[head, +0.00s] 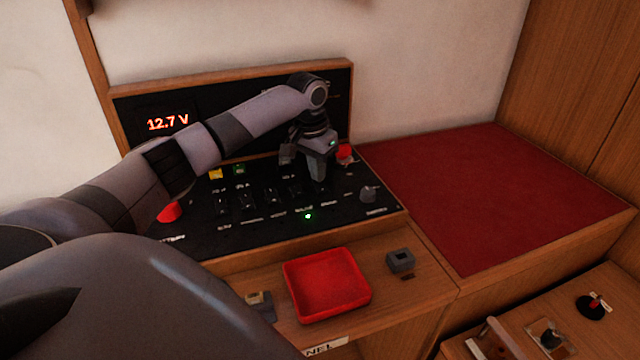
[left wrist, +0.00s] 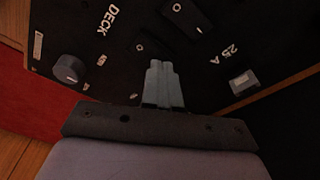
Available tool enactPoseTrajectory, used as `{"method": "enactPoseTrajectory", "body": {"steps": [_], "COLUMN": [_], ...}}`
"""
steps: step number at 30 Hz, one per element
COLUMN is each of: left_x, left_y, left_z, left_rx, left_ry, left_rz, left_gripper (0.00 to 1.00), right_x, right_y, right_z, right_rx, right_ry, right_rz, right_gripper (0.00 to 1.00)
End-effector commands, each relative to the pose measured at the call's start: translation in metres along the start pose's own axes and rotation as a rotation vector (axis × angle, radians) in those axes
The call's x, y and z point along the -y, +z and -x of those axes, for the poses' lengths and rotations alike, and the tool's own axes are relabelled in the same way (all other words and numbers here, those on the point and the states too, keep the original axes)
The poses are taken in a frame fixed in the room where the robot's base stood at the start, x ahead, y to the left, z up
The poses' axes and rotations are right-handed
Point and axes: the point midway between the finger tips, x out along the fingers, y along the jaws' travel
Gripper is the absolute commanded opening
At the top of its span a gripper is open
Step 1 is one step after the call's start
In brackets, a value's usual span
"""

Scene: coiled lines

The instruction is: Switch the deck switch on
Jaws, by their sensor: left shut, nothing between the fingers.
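The black switch panel (head: 190,235) slopes against the back wall. In the left wrist view, a black rocker marked with a circle and a bar (left wrist: 187,18) lies in line with the DECK label (left wrist: 110,18); I take it as the deck switch. It is cut by the top edge, and I cannot tell which way it is pressed. In the head view my left gripper seems to hide it. My left gripper (head: 318,177) points down over the panel's right half. Its fingers, also in the left wrist view (left wrist: 164,66), are shut and empty, beside the rocker.
A grey knob (head: 368,194) is right of the gripper, a red knob (head: 345,152) behind it. A green light (head: 308,216) glows on the panel. A red tray (head: 327,285) and small grey block (head: 400,260) stand in front. The red cushion (head: 490,190) is clear.

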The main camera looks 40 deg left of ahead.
Motion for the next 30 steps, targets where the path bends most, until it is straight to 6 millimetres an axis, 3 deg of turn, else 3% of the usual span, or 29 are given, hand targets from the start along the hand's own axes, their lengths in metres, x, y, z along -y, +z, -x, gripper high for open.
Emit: {"method": "enactPoseTrajectory", "body": {"steps": [11, 30], "left_x": [0.000, 0.000], "left_y": [0.001, -0.007], "left_z": [-0.003, 0.046], "left_rx": [0.000, -0.003], "left_ry": [0.000, 0.000], "left_rz": [0.000, 0.000], "left_gripper": [0.00, 0.00], "right_x": [0.000, 0.000], "right_y": [0.000, -0.003], "right_z": [0.000, 0.002], "right_rx": [0.000, 0.000], "right_ry": [0.000, 0.000], "right_rz": [0.000, 0.000], "right_gripper": [0.43, 0.43]}}
